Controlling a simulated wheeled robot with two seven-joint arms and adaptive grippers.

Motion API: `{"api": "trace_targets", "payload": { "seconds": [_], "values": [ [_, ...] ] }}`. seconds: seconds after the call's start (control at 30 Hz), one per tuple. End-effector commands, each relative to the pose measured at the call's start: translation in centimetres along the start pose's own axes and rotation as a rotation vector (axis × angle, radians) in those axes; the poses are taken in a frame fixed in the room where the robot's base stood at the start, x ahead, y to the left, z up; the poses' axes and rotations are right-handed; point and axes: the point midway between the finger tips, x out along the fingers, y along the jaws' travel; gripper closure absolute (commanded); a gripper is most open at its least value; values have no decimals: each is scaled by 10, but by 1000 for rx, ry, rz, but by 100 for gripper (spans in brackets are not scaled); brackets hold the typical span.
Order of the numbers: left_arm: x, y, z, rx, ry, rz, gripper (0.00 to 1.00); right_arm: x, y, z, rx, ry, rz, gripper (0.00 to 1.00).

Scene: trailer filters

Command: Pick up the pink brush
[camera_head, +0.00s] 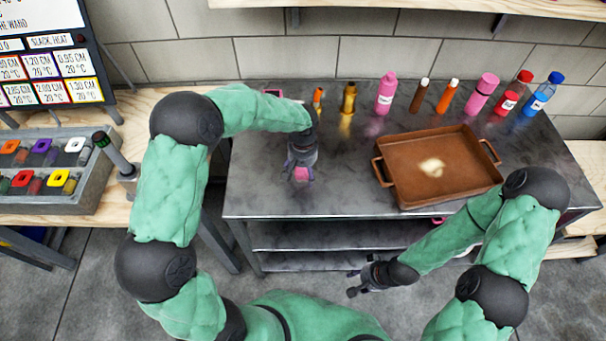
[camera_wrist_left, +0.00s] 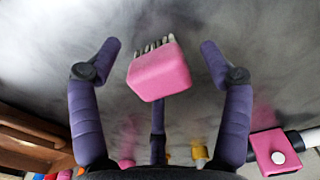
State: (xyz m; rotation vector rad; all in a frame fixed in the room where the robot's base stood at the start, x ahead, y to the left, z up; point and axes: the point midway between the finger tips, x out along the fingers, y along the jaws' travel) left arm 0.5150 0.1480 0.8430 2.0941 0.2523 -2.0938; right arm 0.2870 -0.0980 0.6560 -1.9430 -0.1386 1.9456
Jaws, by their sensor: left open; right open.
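The pink brush (camera_wrist_left: 160,75), a pink block with pale bristles, shows between the spread fingers of my left gripper in the left wrist view. In the head view only a small pink part of the brush (camera_head: 301,175) shows on the metal table, as my left gripper (camera_head: 302,163) hides the rest. My left gripper is open above the brush, with a gap between each finger and the block. My right gripper (camera_head: 364,280) is open and empty in front of the table, low over the floor.
A brown tray (camera_head: 400,188) stands on the metal table (camera_head: 340,190) to the right. Several bottles, including a pink bottle (camera_head: 386,95), line the back. Another pink block with a white spot (camera_wrist_left: 277,152) shows in the left wrist view. A grey case (camera_head: 60,205) sits at left.

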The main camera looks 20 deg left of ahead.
Motion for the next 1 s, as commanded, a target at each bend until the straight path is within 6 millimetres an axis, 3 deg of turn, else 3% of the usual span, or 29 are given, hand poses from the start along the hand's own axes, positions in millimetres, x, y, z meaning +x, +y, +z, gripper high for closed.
{"api": "trace_targets", "payload": {
  "seconds": [0.03,0.23,0.67,1.0],
  "values": [
    [0,0,0,0,0,0,30,0,0,0,0,0,0,56],
    [0,0,0,0,0,0,86,0,0,0,0,0,0,56],
    [-2,0,0,0,-1,0,88,-1,0,0,0,0,0,56],
    [-36,1,0,1,2,1,88,-11,-4,0,0,0,0,56]
  ]
}}
